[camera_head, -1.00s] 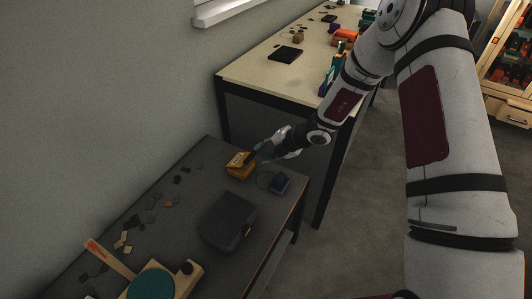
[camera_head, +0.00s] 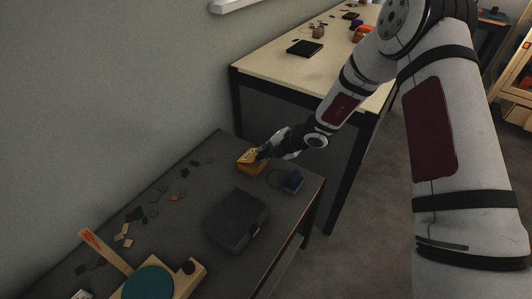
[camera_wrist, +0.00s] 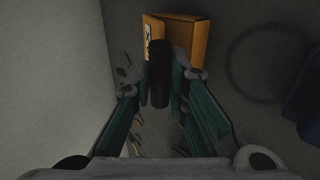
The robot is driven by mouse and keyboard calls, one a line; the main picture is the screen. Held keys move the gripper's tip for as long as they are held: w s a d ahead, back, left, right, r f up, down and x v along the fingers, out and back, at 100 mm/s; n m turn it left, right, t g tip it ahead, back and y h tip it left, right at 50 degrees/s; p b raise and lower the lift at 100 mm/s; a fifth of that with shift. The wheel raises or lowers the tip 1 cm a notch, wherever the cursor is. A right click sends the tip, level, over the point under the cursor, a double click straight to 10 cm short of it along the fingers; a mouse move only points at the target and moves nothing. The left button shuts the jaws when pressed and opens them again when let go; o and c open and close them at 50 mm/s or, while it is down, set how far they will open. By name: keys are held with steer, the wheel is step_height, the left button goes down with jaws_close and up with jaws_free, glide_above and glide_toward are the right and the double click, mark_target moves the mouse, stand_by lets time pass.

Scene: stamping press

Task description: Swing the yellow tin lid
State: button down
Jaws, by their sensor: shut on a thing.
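The yellow tin (camera_head: 252,167) stands on the dark bench near its far end, close to the wall. In the wrist view the tin (camera_wrist: 190,36) is at the top centre. Its yellow lid (camera_wrist: 153,29), with a pale and dark label, shows as a narrow panel at the left, at an angle to the body. My gripper (camera_head: 262,153) is at the tin's upper right side. How far the lid stands open is hard to tell.
A dark case (camera_head: 236,220) sits nearer on the bench. Several small flat chips (camera_head: 152,211) lie along the wall side. A wooden piece with a teal disc (camera_head: 148,284) is at the front.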

steer(key=shift+s+d+f+b, duration=0.25)
steer(key=shift+f+b, duration=0.15)
steer(key=shift+f, duration=0.2)
steer(key=shift+s+d+f+b, duration=0.2)
steer(key=shift+f+b, duration=0.2)
steer(key=shift+f, duration=0.3)
steer(key=shift+d+f+b, duration=0.25)
steer(key=shift+f+b, duration=0.7)
steer(key=shift+f, duration=0.25)
steer(key=c, duration=1.5)
jaws_free()
steer(key=shift+r, duration=0.15)
